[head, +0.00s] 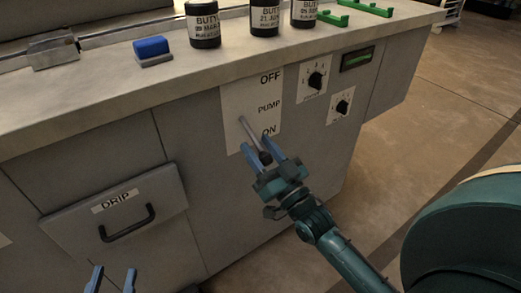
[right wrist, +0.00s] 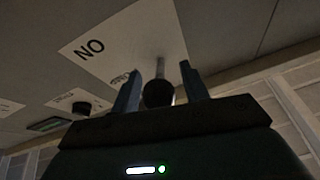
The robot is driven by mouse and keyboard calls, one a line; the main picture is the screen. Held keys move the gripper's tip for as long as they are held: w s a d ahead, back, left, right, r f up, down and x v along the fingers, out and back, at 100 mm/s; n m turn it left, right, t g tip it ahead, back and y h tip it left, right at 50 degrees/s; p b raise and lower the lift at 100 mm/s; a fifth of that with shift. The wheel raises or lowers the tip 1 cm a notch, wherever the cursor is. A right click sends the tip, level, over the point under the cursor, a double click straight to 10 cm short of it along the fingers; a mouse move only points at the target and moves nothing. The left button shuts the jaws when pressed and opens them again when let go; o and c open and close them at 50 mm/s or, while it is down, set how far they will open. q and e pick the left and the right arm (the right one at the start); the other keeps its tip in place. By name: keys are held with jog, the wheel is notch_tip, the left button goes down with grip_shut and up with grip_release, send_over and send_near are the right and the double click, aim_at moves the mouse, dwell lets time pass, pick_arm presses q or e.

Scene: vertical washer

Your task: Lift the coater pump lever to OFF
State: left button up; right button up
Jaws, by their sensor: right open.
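The pump lever is a grey rod (head: 249,133) with a dark round knob (head: 265,157), on a white plate (head: 238,100) marked OFF at the top, PUMP in the middle and ON below. The lever slopes down, its knob near the ON end. My right gripper (head: 262,152) is open, with its blue fingers on either side of the knob. In the right wrist view the knob (right wrist: 158,93) sits between the two fingers (right wrist: 162,92); I cannot tell whether they touch it. My left gripper (head: 111,280) shows only its fingertips at the bottom left, spread apart and empty.
Two dials (head: 316,80) and a small display (head: 357,59) sit right of the plate. A DRIP drawer (head: 165,191) with a black handle stands out at the left. Dark bottles (head: 203,25) and a blue block (head: 151,47) stand on the counter above.

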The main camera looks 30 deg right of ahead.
jog(key=shift+c, duration=0.2)
grip_shut()
dwell(0.3)
